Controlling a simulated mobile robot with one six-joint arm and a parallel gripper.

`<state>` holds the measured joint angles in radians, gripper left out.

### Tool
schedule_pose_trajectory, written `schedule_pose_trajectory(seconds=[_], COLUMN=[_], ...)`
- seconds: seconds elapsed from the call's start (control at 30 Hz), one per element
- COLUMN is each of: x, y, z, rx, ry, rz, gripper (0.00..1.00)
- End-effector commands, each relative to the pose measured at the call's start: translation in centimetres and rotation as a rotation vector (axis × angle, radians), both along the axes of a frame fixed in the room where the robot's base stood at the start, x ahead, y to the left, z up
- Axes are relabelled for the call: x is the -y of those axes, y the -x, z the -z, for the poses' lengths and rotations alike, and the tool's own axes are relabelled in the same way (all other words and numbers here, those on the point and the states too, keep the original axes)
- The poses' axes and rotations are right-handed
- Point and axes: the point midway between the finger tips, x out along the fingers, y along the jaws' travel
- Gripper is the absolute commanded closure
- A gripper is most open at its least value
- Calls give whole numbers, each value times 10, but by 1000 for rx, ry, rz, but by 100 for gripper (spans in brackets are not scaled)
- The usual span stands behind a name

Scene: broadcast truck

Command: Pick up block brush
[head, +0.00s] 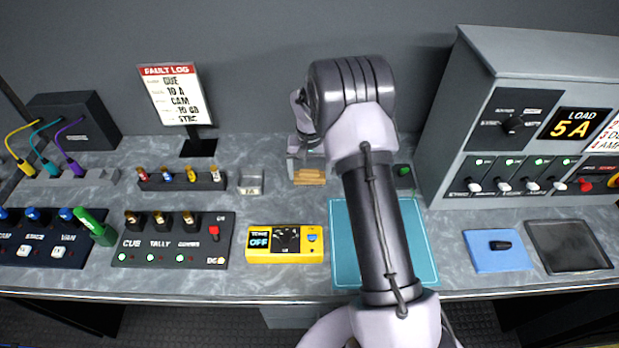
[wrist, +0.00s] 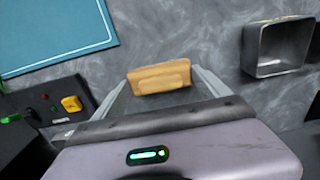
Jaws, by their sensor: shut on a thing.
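The block brush is a tan wooden block (head: 309,177) near the back middle of the counter. It also shows in the wrist view (wrist: 160,77), between the two finger plates. My gripper (head: 307,160) is over the brush and shut on it, one finger on each side. The lower part of the brush is hidden, and I cannot tell whether it touches the counter.
A small open metal box (head: 251,183) stands left of the brush. A teal mat (head: 342,246) lies at the front right, partly behind my arm. A yellow tester (head: 284,244) sits at the front. A dark box with a green button (head: 403,175) is right.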

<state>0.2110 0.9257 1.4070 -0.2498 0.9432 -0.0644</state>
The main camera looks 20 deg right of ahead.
Motion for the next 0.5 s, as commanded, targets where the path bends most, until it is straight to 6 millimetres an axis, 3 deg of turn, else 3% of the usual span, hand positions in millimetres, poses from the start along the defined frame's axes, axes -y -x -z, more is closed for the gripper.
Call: schedule_pose_trajectory(seconds=[0.27, 0.5], x=[0, 0], y=[0, 0], z=[-5, -37], rx=[0, 1], ry=[0, -1], rz=[0, 1], gripper=[57, 57])
